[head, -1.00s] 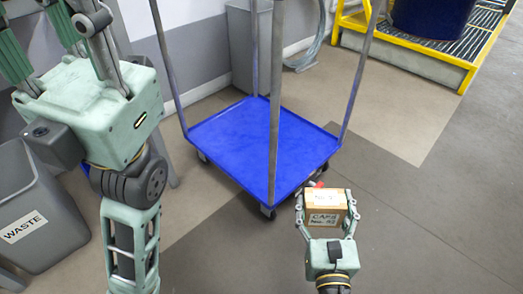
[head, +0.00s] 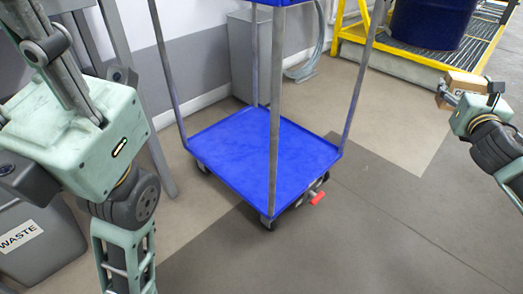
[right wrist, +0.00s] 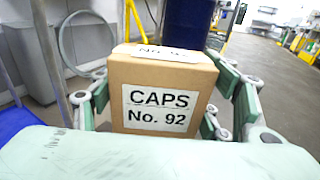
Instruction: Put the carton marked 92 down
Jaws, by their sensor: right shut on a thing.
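The carton marked 92 is a small brown box with a white label reading "CAPS No. 92". It shows large in the right wrist view (right wrist: 163,90) and at the right edge of the head view (head: 466,83). My right gripper (head: 464,90) is shut on it, one finger at each side, and holds it in the air right of the blue cart. My left gripper (head: 52,40) is at the upper left of the head view. Its fingertips are cut off by the frame, so its opening cannot be told.
A grey waste bin (head: 40,240) is at lower left. A yellow-edged platform (head: 418,60) with a dark blue drum (head: 432,20) is at upper right. Floor right of the cart is clear.

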